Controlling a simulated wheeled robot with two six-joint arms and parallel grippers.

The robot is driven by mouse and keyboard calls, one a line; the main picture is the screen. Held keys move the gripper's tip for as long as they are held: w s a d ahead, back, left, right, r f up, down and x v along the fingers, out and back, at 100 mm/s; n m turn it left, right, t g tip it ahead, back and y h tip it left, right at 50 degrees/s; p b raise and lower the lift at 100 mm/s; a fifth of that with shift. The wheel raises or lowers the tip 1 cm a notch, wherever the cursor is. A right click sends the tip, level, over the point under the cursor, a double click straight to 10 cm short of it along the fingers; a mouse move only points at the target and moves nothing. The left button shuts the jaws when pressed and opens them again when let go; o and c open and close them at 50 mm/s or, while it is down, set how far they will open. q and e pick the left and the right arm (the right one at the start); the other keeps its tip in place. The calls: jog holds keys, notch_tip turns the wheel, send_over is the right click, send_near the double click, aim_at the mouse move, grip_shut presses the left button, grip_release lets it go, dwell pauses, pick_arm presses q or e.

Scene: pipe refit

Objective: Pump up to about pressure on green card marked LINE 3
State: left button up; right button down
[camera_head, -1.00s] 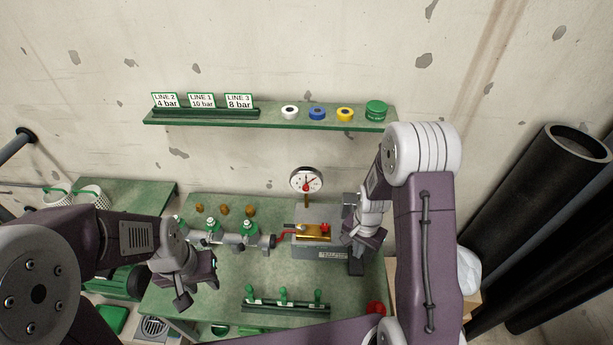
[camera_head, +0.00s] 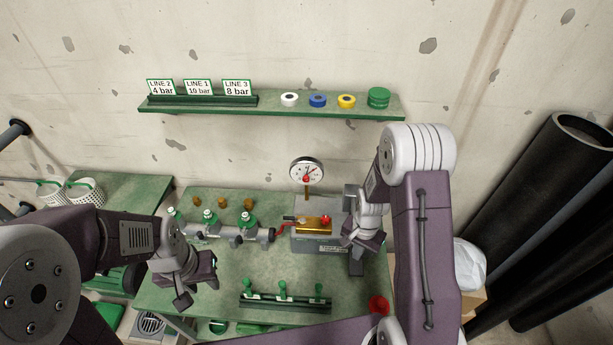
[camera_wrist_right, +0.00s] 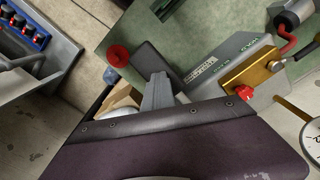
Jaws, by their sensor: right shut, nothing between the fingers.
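The green-edged card LINE 3 (camera_head: 237,90) reads 8 bar and stands at the right of three cards on the wall shelf. The round white pressure gauge (camera_head: 306,171) stands on a stem above the grey pump box (camera_head: 318,243); its needle is too small to read surely. The box carries a brass block (camera_head: 314,224) with a red knob (camera_head: 326,219). My right gripper (camera_head: 358,250) is at the box's right end, shut and empty; its fingertips (camera_wrist_right: 158,88) are near a dark bar in the right wrist view. My left gripper (camera_head: 184,298) hangs over the bench's left part, jaws unclear.
A pipe with green-topped valves (camera_head: 246,222) lies left of the box. A rack with several green-handled pieces (camera_head: 284,299) stands at the bench front. A red round piece (camera_head: 379,305) is at the front right. Tape rolls (camera_head: 317,100) sit on the shelf (camera_head: 270,109). Large black pipes (camera_head: 550,210) lean at right.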

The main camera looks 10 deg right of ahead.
notch_tip(320, 180, down, 3)
jog(key=shift+w+r+b, duration=0.1)
jog(key=shift+w+b, duration=0.05)
jog(key=shift+b, duration=0.65)
notch_tip(320, 180, up, 9)
jog(key=p, duration=0.8)
jog(key=shift+f, duration=0.2)
jog(key=shift+b, duration=0.3)
notch_tip(320, 180, down, 8)
jog(key=b, duration=0.6)
jog(key=shift+f+b, duration=0.25)
jog(key=shift+b, duration=0.1)
notch_tip(320, 180, up, 9)
jog(key=p, duration=0.7)
jog(key=shift+f+p, duration=0.1)
jog(key=shift+p, duration=0.3)
jog(key=shift+f, duration=0.15)
